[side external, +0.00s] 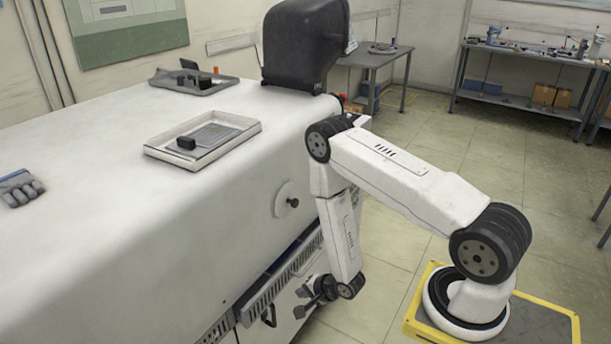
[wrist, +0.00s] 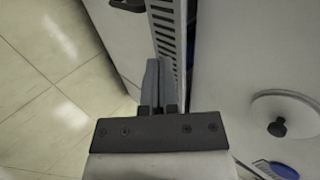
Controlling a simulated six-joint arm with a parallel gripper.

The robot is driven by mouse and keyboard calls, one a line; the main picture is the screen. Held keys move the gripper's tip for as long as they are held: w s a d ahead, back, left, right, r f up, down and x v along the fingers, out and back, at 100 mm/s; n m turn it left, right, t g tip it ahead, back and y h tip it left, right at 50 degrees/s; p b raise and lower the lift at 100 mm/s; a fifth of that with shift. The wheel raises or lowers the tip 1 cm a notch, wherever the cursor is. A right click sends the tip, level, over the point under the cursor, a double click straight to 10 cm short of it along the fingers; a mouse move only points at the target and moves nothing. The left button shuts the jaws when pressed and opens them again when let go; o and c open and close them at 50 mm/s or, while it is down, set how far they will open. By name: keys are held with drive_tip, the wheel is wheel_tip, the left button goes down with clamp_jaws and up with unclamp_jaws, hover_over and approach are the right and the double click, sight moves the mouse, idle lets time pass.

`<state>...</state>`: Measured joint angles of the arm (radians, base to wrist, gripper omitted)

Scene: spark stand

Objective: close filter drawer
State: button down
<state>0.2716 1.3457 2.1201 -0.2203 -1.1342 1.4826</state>
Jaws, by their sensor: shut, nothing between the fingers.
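The filter drawer (side external: 290,274) is a long slotted front low on the side of the white machine. In the wrist view its slotted edge (wrist: 165,32) stands out from the machine wall, with a dark gap and some blue behind it. A dark handle (side external: 269,316) sits on its front and shows at the top of the wrist view (wrist: 127,4). My gripper (side external: 302,299) is low in front of the drawer's right part. In the wrist view its fingers (wrist: 157,64) are together and empty, close beside the slotted front; I cannot tell whether they touch it.
A round white disc with a dark knob (side external: 286,199) projects from the machine side above the drawer. A tray (side external: 155,152), a dark tray (side external: 222,84) and gloves (side external: 20,188) lie on the machine top. Tiled floor in front is clear.

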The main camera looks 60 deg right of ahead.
drive_tip(key=a, duration=0.7)
drive_tip(key=shift+s+a, duration=0.25)
drive_tip(key=shift+s, duration=0.1)
drive_tip(key=shift+w+f, duration=0.1)
drive_tip(key=shift+w, duration=0.05)
approach(248, 305)
drive_tip(key=shift+s+f+x, duration=0.15)
drive_tip(key=shift+f+x, duration=0.05)
drive_tip(key=shift+x, duration=0.95)
drive_tip(key=shift+s+f+x, duration=0.15)
drive_tip(key=shift+s+x, duration=0.05)
drive_tip(key=shift+x, duration=0.9)
drive_tip(key=shift+s+f+x, duration=0.15)
drive_tip(key=shift+f+x, duration=0.05)
drive_tip(key=shift+x, duration=0.95)
drive_tip(key=shift+w, duration=0.1)
drive_tip(key=shift+w, duration=1.2)
drive_tip(key=shift+s, duration=0.2)
